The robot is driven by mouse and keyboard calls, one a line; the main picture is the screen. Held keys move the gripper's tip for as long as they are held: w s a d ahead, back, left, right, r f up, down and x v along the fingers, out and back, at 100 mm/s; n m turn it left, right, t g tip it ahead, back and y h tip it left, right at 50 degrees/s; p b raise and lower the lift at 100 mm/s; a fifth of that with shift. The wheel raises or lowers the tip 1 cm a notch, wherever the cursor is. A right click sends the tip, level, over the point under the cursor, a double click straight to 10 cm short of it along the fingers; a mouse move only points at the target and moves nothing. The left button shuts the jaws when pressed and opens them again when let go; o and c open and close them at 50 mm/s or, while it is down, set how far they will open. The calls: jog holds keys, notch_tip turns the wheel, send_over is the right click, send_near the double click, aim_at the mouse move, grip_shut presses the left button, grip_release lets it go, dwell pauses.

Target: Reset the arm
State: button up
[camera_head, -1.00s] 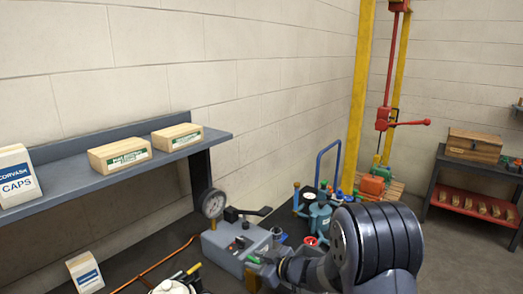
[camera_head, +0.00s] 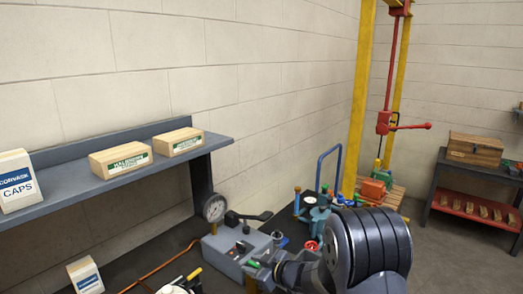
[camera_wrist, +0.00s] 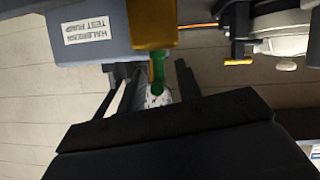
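My gripper (camera_wrist: 150,82) shows in the wrist view as two dark fingers standing apart, with a gap between them. A green-handled part on a brass fitting (camera_wrist: 158,70) of the grey test pump (camera_wrist: 95,28) shows in line with this gap. I see no contact with the fingers. In the head view my dark ringed arm reaches in from the lower right toward the grey test pump (camera_head: 236,251), and hides most of the gripper. The pump carries a round pressure gauge (camera_head: 215,208) and a black lever.
A wall shelf (camera_head: 105,172) at left holds several boxes. A teal pump (camera_head: 318,218) and a blue hoop handle stand behind the arm. A yellow frame (camera_head: 357,110) with a red lever rises behind. A dark rack (camera_head: 438,190) stands at right, with open floor before it.

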jog(key=b+v, duration=0.1)
jog(key=v, duration=0.9)
jog(key=p+x, duration=0.1)
jog(key=x, duration=0.9)
jog(key=shift+a, duration=0.15)
jog(key=shift+w+a+f+b, duration=0.1)
jog(key=shift+w+f+b, duration=0.15)
jog(key=shift+b, duration=0.3)
jog(key=shift+s+m+t+h+b, duration=0.15)
jog(key=shift+m+t+h+b, duration=0.3)
jog(key=shift+b, duration=0.45)
jog(key=shift+m+h+b, duration=0.25)
jog(key=shift+m+b, duration=0.1)
jog(key=shift+b, duration=0.55)
